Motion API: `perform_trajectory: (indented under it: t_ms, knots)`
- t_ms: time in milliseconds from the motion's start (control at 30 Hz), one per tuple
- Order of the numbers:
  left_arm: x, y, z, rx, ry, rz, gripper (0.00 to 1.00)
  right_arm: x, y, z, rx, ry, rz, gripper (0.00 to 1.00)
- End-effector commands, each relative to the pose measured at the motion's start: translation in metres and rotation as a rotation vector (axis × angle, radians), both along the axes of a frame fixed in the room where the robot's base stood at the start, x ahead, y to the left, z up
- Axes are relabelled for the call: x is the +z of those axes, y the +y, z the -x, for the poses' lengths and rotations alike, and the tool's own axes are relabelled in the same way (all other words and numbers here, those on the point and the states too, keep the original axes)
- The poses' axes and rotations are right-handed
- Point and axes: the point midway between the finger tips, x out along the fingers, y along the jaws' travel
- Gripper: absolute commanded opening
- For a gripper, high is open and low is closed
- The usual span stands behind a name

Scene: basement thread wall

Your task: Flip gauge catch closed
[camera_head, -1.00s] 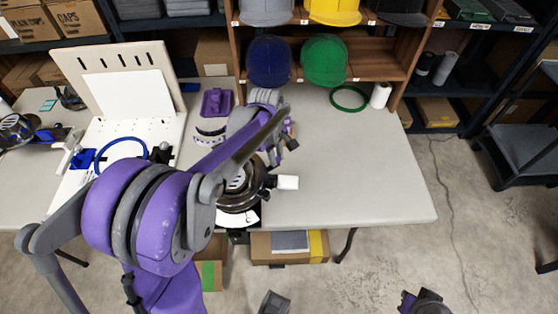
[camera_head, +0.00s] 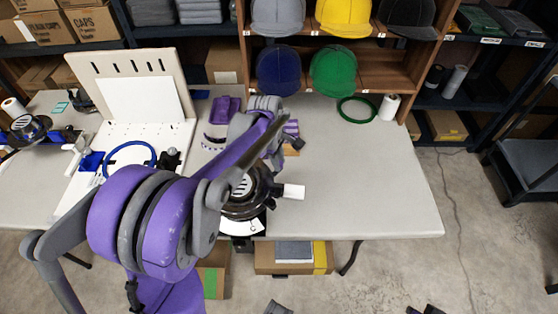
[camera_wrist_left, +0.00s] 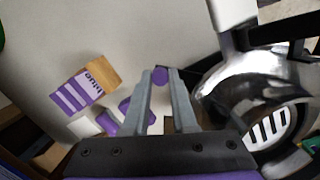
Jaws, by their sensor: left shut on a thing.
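The press-like machine (camera_head: 238,205) with a dark round body stands near the front edge of the table. It shows as a shiny metal housing (camera_wrist_left: 235,85) at the right of the left wrist view. A white handle (camera_head: 294,192) sticks out to its right, also at the top of the wrist view (camera_wrist_left: 232,12). My left gripper (camera_wrist_left: 160,80) is beside the housing, its fingertips closed on a small round purple knob (camera_wrist_left: 160,75). I cannot tell whether this is the gauge catch. In the head view my forearm hides most of this contact. My right gripper is not seen.
A small purple-striped box (camera_head: 291,136) stands behind the machine. A purple object (camera_head: 227,108), a green ring (camera_head: 357,110) and a white roll (camera_head: 389,107) lie further back. A cap shelf (camera_head: 400,70) borders the table (camera_head: 370,185), whose right side is clear.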

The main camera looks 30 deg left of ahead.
Motion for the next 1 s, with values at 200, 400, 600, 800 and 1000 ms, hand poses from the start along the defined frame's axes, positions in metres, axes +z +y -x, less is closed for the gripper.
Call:
perform_trajectory:
  t_ms: [200,400,600,800,1000]
  knots:
    - [0.0,0.001,0.0,0.0,-0.001,-0.002,0.45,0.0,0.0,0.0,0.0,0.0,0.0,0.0]
    - [0.0,0.001,0.0,-0.001,-0.001,-0.001,0.56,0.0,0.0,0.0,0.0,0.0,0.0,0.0]
    - [0.003,0.001,0.0,-0.001,0.0,-0.001,0.56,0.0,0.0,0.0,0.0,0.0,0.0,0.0]
    - [0.031,0.003,0.004,-0.001,0.0,-0.001,0.56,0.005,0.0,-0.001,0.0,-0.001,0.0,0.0]
    - [0.072,0.007,0.009,0.0,0.0,-0.001,0.56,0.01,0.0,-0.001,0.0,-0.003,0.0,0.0]
